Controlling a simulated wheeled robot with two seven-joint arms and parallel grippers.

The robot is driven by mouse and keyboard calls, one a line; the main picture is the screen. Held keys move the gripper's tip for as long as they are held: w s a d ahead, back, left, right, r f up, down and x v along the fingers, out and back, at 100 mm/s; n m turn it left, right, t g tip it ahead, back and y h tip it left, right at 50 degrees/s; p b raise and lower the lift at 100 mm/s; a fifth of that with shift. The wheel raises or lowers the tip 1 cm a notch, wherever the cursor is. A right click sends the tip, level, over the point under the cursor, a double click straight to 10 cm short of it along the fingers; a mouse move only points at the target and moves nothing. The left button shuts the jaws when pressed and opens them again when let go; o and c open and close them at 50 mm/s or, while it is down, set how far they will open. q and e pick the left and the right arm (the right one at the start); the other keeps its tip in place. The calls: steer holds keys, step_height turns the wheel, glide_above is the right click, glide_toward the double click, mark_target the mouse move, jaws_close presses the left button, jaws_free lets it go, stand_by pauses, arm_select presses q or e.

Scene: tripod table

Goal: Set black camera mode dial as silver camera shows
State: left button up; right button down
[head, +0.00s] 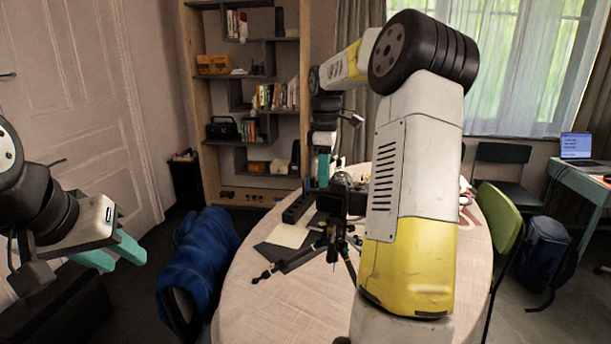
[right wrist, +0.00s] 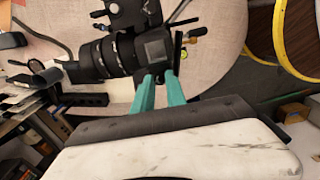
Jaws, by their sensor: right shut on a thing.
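The black camera (right wrist: 112,52) with its long lens is mounted on a black tripod (head: 333,240) on the round table. It also shows in the head view (head: 334,201). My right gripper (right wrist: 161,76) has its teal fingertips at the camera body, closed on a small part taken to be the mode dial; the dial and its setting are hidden. In the head view my right gripper (head: 323,168) reaches down to the camera from behind. A greyish round shape behind the black camera is too small to identify as the silver camera. My left gripper (head: 118,255) is open and empty, left of the table.
The round table (head: 252,300) has a clear front left area. A dark mat with a pale sheet (head: 288,236) lies beside the tripod. A blue-draped chair (head: 200,262) stands left, a green chair (head: 500,215) right. My right arm hides much of the table's right side.

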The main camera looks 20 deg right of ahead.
steer(key=shift+n, duration=2.1)
steer(key=c, duration=1.3)
jaws_free()
steer(key=shift+c, duration=0.2)
